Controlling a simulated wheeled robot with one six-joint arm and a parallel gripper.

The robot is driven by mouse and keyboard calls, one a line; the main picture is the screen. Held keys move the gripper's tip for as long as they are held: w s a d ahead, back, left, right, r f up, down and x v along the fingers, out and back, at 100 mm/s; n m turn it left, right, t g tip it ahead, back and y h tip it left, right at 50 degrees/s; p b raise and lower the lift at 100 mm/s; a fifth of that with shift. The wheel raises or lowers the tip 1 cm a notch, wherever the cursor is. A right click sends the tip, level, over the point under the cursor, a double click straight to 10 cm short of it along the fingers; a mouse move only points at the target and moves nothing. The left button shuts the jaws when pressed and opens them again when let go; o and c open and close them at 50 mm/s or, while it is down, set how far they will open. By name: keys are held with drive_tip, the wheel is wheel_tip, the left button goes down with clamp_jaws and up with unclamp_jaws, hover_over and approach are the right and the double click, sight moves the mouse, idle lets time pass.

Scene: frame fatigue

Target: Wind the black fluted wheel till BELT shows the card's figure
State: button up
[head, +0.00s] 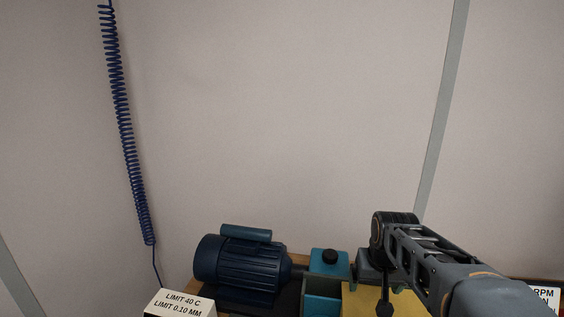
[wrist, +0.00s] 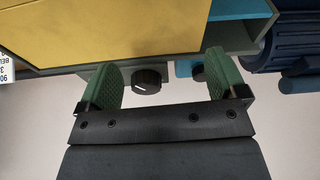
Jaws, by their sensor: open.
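A black fluted wheel (wrist: 147,80) with a pale mark sits on a grey-green housing beside the yellow panel (wrist: 110,30) in the wrist view. My gripper (wrist: 163,82) is open and empty, with one green pad on each side of the wheel's picture position. The wheel appears closer to the left pad, and I see no clear contact. A second black knob (wrist: 198,73) on a blue block shows beside the right pad. In the head view my arm covers the wheel's area. The BELT reading cannot be made out in either view.
A blue finned motor (head: 240,265) stands left of a blue block (head: 325,263) with a black knob. A white limit card (head: 180,303) stands in front of the motor. Another card (head: 544,297), partly cut off, shows RPM. A coiled blue cable (head: 125,120) hangs along the wall.

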drive_tip(key=s+a+f+n+t, duration=0.1)
drive_tip(key=s+a, duration=0.3)
drive_tip(key=s, duration=0.6)
drive_tip(key=shift+s+a+t, duration=0.2)
drive_tip(key=shift+s+t, duration=0.15)
drive_tip(key=shift+t, duration=0.25)
